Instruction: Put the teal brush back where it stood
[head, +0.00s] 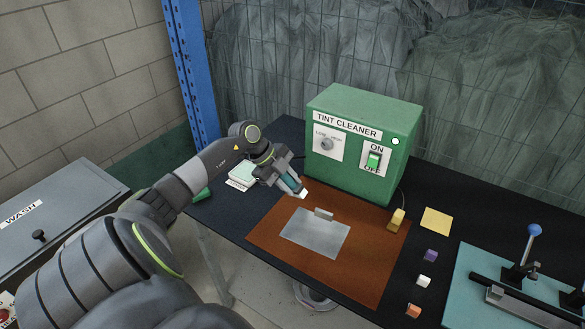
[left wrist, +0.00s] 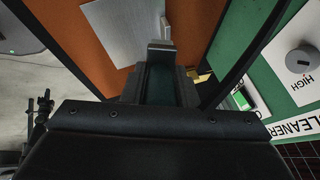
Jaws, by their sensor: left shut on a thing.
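The teal brush (head: 290,184) is held in my left gripper (head: 286,179), its pale end pointing down to the right. It hangs in front of the green TINT CLEANER box, near the back left edge of the brown mat (head: 266,234). In the left wrist view the teal brush (left wrist: 160,86) lies between the fingers, its grey end (left wrist: 160,47) beyond them. I cannot tell the gap between its end and the mat. A silver plate (head: 309,238) lies on the mat, with a small grey piece (head: 323,213) at its back edge. My right gripper is out of view.
The TINT CLEANER box (head: 363,148) stands behind the mat. A yellow block (head: 396,220) is at the mat's right edge. A yellow note (head: 436,221), small coloured blocks and a teal board (head: 478,287) lie to the right. White pads (head: 242,175) lie behind my arm.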

